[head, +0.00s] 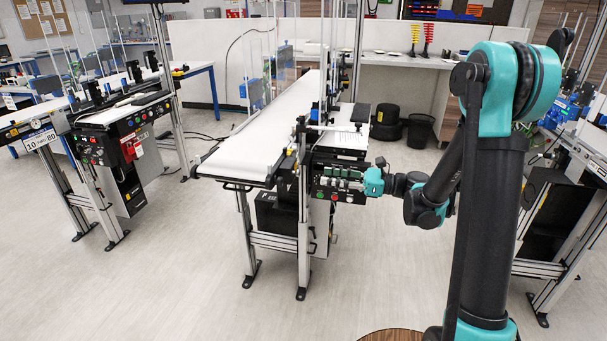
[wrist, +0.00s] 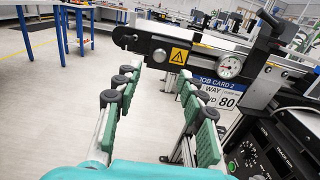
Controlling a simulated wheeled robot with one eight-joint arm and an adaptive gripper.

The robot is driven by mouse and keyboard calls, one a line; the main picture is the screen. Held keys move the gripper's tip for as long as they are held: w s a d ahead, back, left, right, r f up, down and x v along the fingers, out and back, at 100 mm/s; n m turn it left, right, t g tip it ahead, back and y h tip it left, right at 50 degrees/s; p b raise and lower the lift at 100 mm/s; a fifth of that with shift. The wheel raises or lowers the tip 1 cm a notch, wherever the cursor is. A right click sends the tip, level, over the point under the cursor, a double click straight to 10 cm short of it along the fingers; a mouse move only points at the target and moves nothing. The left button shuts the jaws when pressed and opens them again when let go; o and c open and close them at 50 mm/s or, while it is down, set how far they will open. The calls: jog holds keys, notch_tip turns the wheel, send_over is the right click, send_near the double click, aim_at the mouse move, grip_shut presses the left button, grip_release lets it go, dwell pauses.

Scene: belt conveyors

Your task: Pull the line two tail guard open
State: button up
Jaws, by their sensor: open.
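The line two conveyor (head: 265,135) stands in the middle of the head view, with its tail end toward the front left. I cannot clearly tell the tail guard from this frame. My gripper (head: 342,180) is beside the conveyor's control panel in the head view. In the wrist view my gripper (wrist: 155,88) is open, its green-padded fingers wide apart with only floor visible between them.
A control panel (wrist: 262,150) with a green button is close at the lower right of the wrist view. Another conveyor line (head: 125,108) stands at the left. Black bins (head: 387,122) stand behind the middle line. The floor (head: 165,260) at the front left is clear.

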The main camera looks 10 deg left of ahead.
aim_at(292, 171)
jog(key=a, duration=0.8)
jog(key=shift+a, duration=0.4)
grip_shut()
